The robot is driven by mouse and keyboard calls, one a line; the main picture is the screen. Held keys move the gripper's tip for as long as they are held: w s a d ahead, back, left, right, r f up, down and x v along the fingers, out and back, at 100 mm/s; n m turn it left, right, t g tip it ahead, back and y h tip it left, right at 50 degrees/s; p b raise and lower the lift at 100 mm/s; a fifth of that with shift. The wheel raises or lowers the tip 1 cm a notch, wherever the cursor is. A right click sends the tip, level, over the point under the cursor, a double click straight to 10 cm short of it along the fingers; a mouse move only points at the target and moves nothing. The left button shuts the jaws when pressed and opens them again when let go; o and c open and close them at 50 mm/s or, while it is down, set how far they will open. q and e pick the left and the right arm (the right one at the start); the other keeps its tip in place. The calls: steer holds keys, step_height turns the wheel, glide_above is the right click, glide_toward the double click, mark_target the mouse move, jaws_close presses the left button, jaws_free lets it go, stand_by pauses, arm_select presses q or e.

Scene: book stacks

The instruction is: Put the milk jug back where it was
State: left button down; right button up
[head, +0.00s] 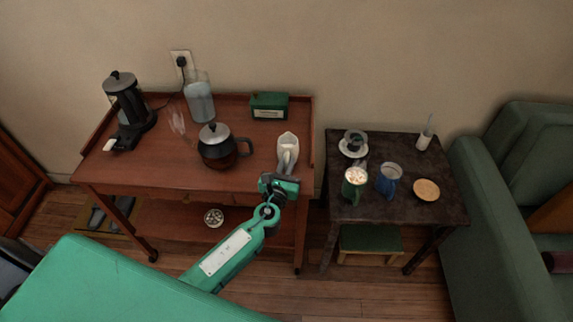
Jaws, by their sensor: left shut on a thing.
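The white milk jug (288,147) is upright at the right end of the reddish wooden sideboard (180,175). My left gripper (284,178) reaches it from the front and is shut on its near side, at the handle. The fingers are partly hidden by the gripper's own body. I cannot tell whether the jug's base touches the sideboard top. My right gripper is not in view.
A glass coffee pot (220,147) stands left of the jug, and a green box (269,105) behind it. The dark side table (400,205) on the right holds a green mug (354,184) and a blue mug (388,180).

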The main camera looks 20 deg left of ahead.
arm_select(q)
steer(key=c, duration=1.4)
jaws_free()
steer(key=shift+c, duration=0.2)
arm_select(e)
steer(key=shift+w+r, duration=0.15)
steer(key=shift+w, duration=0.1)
